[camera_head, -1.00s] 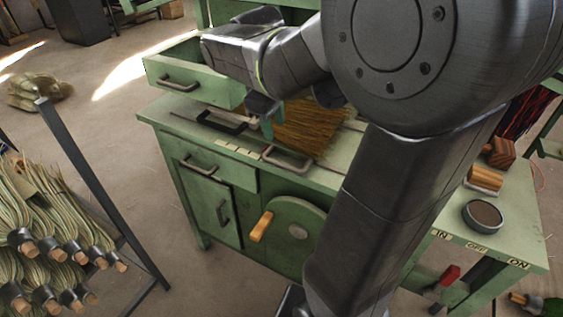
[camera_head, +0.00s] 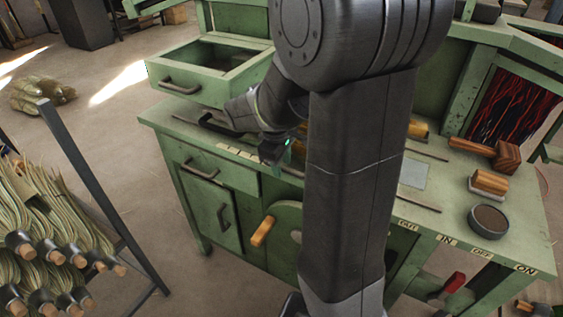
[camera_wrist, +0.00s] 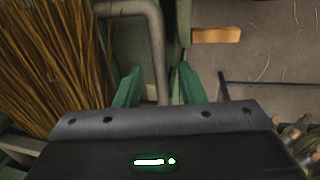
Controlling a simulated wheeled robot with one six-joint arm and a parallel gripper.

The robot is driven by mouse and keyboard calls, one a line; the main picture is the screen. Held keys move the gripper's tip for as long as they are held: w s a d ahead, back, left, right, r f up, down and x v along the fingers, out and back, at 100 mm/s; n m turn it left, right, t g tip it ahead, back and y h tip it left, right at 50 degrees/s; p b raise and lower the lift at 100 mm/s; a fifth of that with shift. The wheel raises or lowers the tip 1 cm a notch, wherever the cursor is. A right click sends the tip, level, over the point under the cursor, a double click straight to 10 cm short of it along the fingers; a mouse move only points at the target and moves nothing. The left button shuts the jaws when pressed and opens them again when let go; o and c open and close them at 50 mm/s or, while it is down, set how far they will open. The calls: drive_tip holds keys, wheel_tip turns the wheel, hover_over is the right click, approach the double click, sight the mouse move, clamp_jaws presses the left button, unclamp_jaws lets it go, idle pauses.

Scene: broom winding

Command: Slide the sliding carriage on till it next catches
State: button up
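In the wrist view a bent grey bar handle (camera_wrist: 152,35) runs down between the two green fingertips of my gripper (camera_wrist: 160,88). It looks like the handle of the sliding carriage. The fingers stand apart, with a gap showing on each side of the bar. Brown broom bristles (camera_wrist: 45,60) fan out left of the handle. In the head view my gripper (camera_head: 277,150) is low over the front edge of the green bench (camera_head: 510,225). My arm hides most of the carriage and the bristles there.
A wooden crank grip (camera_head: 262,231) sticks out in front. A mallet (camera_head: 490,150), a brush (camera_head: 489,184) and a round tin (camera_head: 488,221) lie on the right.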

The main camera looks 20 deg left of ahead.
clamp_jaws()
drive_tip(key=shift+w+a+r, duration=0.1)
drive_tip(key=shift+a+r, duration=0.05)
drive_tip(key=shift+a, duration=0.4)
drive_tip(key=a, duration=0.3)
drive_tip(key=shift+w+a+p, duration=0.1)
drive_tip(key=shift+a+p, duration=0.05)
drive_tip(key=shift+p, duration=0.2)
drive_tip(key=shift+d, duration=0.2)
unclamp_jaws()
wheel_tip(320, 180, up, 13)
drive_tip(key=s+p, duration=0.1)
drive_tip(key=s, duration=0.1)
drive_tip(key=shift+s+r, duration=0.2)
drive_tip(key=shift+s, duration=0.1)
